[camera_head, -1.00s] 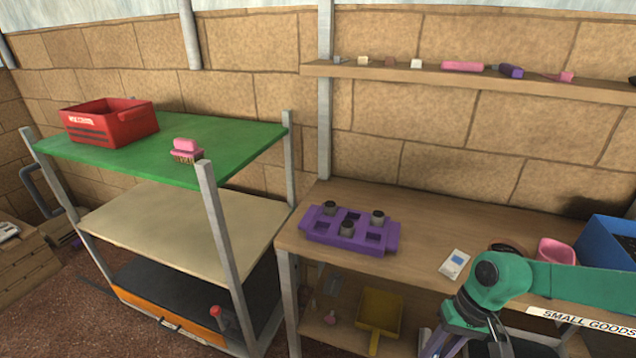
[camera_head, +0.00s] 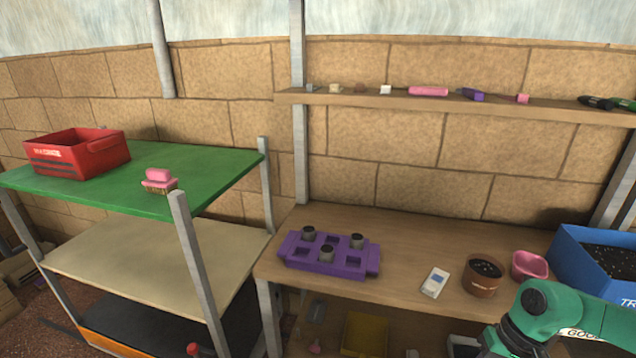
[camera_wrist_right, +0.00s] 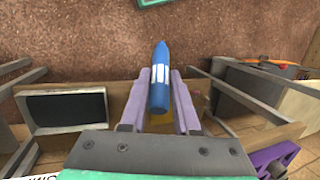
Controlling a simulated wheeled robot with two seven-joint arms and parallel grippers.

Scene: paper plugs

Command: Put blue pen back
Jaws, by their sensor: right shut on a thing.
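In the right wrist view, my right gripper (camera_wrist_right: 161,98) is shut on the blue pen (camera_wrist_right: 160,78), which has a white band and points away between the two purple-grey fingers. In the head view, part of my right arm (camera_head: 540,320) shows at the lower right, but its gripper and the pen are out of that view. My left gripper is in neither view.
A purple tray (camera_head: 370,266) with several dark cups stands on the wooden bench. A packet (camera_head: 434,282), a brown pot (camera_head: 480,286), a pink pot (camera_head: 529,266) and a blue crate (camera_head: 575,262) are to its right. A shelf (camera_head: 420,101) holds small items. A red crate (camera_head: 60,163) and pink brush (camera_head: 159,180) sit on the green rack.

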